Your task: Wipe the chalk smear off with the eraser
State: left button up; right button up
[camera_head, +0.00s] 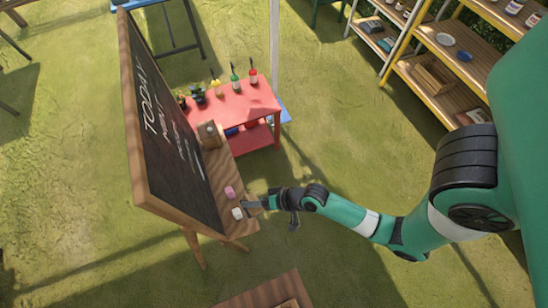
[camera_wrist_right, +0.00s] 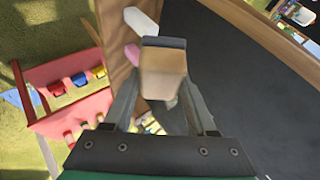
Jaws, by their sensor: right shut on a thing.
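The chalkboard (camera_head: 165,120) stands on a wooden easel at the left of the head view, with white lettering on its dark face. Pale strokes (camera_head: 197,160) show low on its face; I cannot tell which of them is the smear. My right gripper (camera_head: 257,204) is at the near end of the easel's ledge. In the right wrist view, the gripper (camera_wrist_right: 162,92) is shut on the eraser (camera_wrist_right: 163,70), a tan block with a dark grey strip. The eraser is mostly hidden in the head view. My left gripper is out of view.
A pink chalk (camera_head: 230,192) and a white chalk (camera_head: 237,213) lie on the wooden ledge (camera_head: 222,170) close to the gripper. A brown box (camera_head: 209,135) stands farther along. A red table (camera_head: 245,103) with several bottles and pots is behind.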

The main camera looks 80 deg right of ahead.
jog(key=w+d+f+m+t+b, duration=0.2)
jog(key=w+d+t+b, duration=0.2)
jog(key=b, duration=0.9)
jog(key=w+d+f+m+t+y+b, duration=0.1)
jog(key=w+d+f+m+t+b, duration=0.2)
jog(key=w+d+b, duration=0.4)
jog(key=b, duration=0.6)
jog(key=shift+w+f+m+t, duration=0.2)
jog(key=shift+w+m+t, duration=0.1)
jog(key=shift+t, duration=0.1)
jog(key=shift+w+a+p, duration=0.15)
jog(key=shift+w+a, duration=0.75)
jog(key=shift+w, duration=0.25)
jog(key=shift+w+a+p, duration=0.15)
jog(key=shift+w+a, duration=0.7)
jog(key=shift+w, duration=0.25)
jog(key=shift+w+a, duration=0.6)
jog(key=shift+w, duration=0.2)
jog(key=shift+d, duration=0.1)
